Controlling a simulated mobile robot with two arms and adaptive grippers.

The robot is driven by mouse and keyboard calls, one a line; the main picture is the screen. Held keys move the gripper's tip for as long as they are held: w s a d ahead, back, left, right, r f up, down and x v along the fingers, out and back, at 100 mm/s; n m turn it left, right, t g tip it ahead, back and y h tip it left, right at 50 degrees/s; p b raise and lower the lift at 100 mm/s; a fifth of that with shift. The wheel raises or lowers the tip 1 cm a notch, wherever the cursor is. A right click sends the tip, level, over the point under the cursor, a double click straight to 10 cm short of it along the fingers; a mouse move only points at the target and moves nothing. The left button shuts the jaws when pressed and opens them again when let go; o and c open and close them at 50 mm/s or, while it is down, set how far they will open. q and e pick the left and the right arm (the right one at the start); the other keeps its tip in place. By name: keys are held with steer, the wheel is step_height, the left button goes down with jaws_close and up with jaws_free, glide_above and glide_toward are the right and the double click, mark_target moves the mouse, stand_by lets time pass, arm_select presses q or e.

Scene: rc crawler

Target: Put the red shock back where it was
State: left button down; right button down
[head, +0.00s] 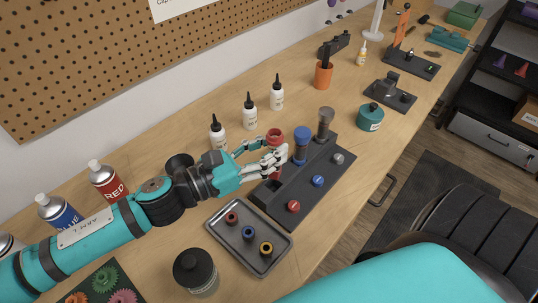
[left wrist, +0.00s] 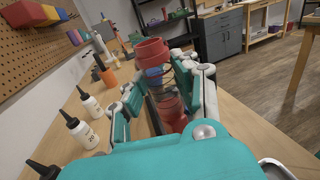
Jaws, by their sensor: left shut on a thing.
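The red shock (head: 275,136) is upright in my left gripper (head: 268,160), whose fingers close around its body. In the left wrist view the red shock (left wrist: 152,50) shows its red top, dark coil and red lower part between the fingers (left wrist: 165,90). It is over the left end of the dark shock stand (head: 318,190). My right gripper is not in view.
Red (head: 293,206), blue and grey knobs line the stand's front. A grey tray (head: 222,243) with small coloured rings lies nearby, beside a dark-lidded jar (head: 195,271). White bottles (head: 249,117) stand behind the gripper. Spray cans (head: 107,182) stand behind my arm.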

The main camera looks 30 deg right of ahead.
arm_select(q)
steer(key=shift+w+d+f, duration=0.1)
steer(key=shift+w+d, duration=0.05)
step_height(320, 180, down, 2)
steer(key=shift+f+p, duration=0.15)
steer(key=shift+p, duration=0.35)
steer(key=shift+f, duration=0.45)
steer(key=shift+f+b, duration=0.4)
steer(key=c, duration=1)
jaws_free()
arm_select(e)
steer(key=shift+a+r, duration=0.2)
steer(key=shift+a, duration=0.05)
arm_select(q)
steer(key=shift+r, duration=0.1)
